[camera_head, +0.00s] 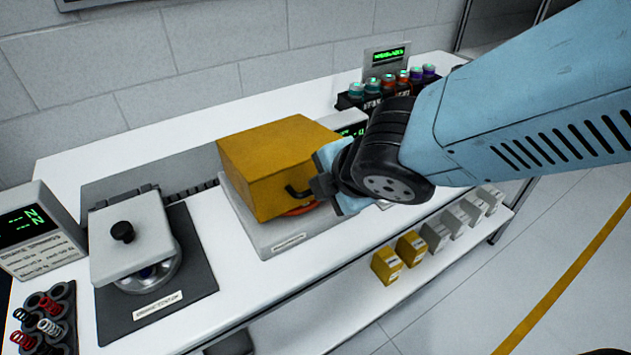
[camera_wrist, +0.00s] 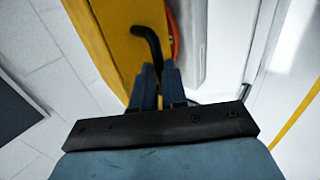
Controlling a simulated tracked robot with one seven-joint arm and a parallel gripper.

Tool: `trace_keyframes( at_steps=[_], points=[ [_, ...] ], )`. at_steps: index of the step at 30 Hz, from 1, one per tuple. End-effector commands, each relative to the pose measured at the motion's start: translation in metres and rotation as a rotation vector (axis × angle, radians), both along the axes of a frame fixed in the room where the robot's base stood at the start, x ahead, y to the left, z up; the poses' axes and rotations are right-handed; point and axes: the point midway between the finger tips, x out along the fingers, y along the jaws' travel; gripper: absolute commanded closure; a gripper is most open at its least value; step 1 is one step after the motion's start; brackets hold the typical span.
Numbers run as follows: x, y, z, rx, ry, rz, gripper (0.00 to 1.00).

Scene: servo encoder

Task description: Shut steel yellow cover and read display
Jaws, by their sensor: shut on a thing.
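The yellow cover (camera_head: 275,155) is a box-like hood on a pale grey base (camera_head: 285,243) at the middle of the bench. Its front lower edge sits slightly above the base, and an orange rim shows beneath. My gripper (camera_head: 318,188) is at the cover's front right. In the wrist view my gripper (camera_wrist: 160,75) is shut on the bent black handle (camera_wrist: 147,42) of the cover. A display (camera_head: 352,131) with green characters stands behind the cover, partly hidden by the cover and my arm; I cannot read it.
A grey-lidded device (camera_head: 130,235) with a black knob stands left, beside a green-lit display (camera_head: 28,222) and a tray of springs (camera_head: 45,315). Several capped bottles (camera_head: 387,82) stand behind, below another display (camera_head: 388,55). Boxes (camera_head: 411,247) line the lower shelf.

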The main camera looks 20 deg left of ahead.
Motion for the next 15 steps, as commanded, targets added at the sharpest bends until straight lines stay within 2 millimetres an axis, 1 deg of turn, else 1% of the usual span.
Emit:
trace_keyframes(
  at_steps=[14,15],
  points=[
    [-0.0012,-0.0005,-0.0016,-0.003,0.002,0.0,1.0],
    [-0.0014,-0.0004,-0.0016,-0.004,0.002,0.001,0.85]
  ],
)
